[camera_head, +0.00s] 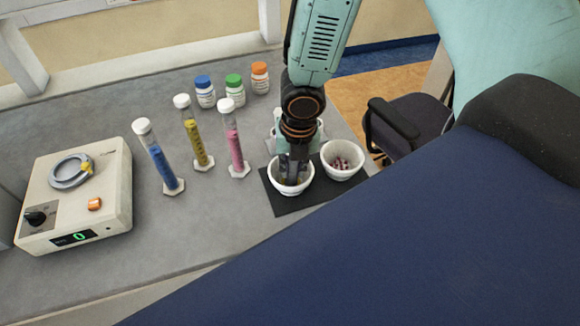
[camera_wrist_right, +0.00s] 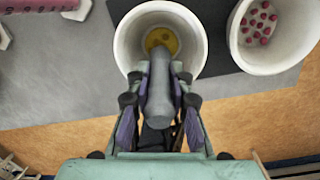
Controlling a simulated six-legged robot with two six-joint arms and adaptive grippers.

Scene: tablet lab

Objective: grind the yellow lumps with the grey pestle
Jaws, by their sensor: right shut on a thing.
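The grey pestle (camera_wrist_right: 158,95) is held between the fingers of my right gripper (camera_wrist_right: 160,92) in the right wrist view. Its tip reaches over or into a white mortar (camera_wrist_right: 127,48). Yellow material (camera_wrist_right: 160,38) lies at the bottom of that mortar; whether it is lumps or powder is hard to tell. In the head view my right gripper (camera_head: 294,165) points down into the same mortar (camera_head: 291,191) and hides most of the pestle. My left gripper is in neither view.
A second white bowl (camera_head: 342,160) with dark red lumps stands close on the right. Both are on a black mat (camera_head: 275,200). Tubes with blue (camera_head: 163,167), yellow (camera_head: 195,142) and pink (camera_head: 235,150) contents stand left. Capped bottles (camera_head: 234,88) stand behind; a device (camera_head: 110,190) sits far left.

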